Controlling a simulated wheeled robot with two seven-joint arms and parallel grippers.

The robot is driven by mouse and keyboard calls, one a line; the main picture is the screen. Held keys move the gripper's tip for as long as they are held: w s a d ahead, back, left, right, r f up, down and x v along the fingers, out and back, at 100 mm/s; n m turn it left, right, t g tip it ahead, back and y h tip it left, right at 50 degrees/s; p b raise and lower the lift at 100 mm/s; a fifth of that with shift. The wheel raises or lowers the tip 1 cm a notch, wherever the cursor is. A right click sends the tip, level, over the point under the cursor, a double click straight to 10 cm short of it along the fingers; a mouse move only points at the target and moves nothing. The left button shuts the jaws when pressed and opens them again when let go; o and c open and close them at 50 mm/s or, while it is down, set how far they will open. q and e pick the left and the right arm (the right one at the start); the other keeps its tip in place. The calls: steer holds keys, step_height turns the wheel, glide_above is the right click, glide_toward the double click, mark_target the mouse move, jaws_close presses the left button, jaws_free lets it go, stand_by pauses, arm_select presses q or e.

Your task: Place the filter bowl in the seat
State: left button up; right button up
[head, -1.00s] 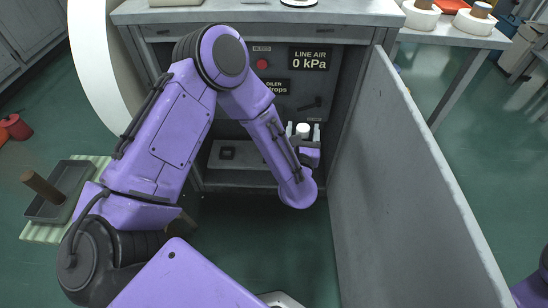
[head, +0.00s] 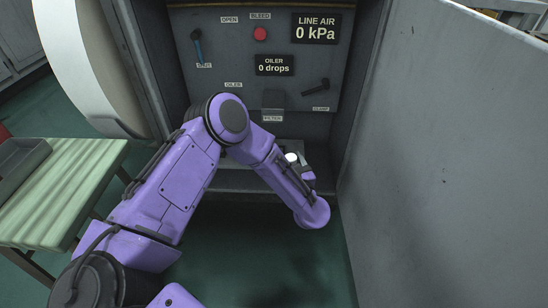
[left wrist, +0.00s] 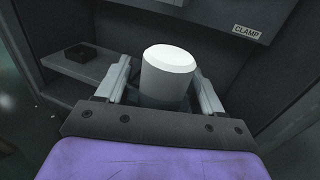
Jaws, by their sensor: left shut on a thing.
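My left gripper (head: 297,160) is shut on the white filter bowl (head: 291,157), low inside the open cabinet and in front of its lower shelf. In the left wrist view the bowl (left wrist: 168,78) stands roughly upright between the two grey fingers (left wrist: 163,92), its pale round end up. A grey block (head: 273,99) on the back panel, with the FILTER label below it, looks like the seat; its underside is hidden. In the head view it is above and left of the bowl, apart from it. My right gripper is not in view.
The panel has a CLAMP lever (head: 315,89), a red BLEED button (head: 260,34) and a blue-handled lever (head: 197,47). The lower shelf (left wrist: 88,72) holds a small black block (left wrist: 82,53). A grey door (head: 440,140) stands open at right; a striped table (head: 70,185) is at left.

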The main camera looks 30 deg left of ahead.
arm_select(q)
steer(key=f+b+x, duration=0.1)
steer(key=b+x, duration=0.5)
steer(key=x, duration=1.1)
steer(key=shift+w+a+f, duration=0.2)
steer(key=shift+w+a, duration=0.05)
steer(key=shift+a, duration=0.05)
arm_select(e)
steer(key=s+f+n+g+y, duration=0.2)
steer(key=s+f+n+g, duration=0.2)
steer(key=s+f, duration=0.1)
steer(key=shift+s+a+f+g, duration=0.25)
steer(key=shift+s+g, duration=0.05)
arm_select(q)
steer(key=shift+f+b, duration=0.2)
steer(key=shift+b, duration=0.15)
steer(key=o, duration=1.2)
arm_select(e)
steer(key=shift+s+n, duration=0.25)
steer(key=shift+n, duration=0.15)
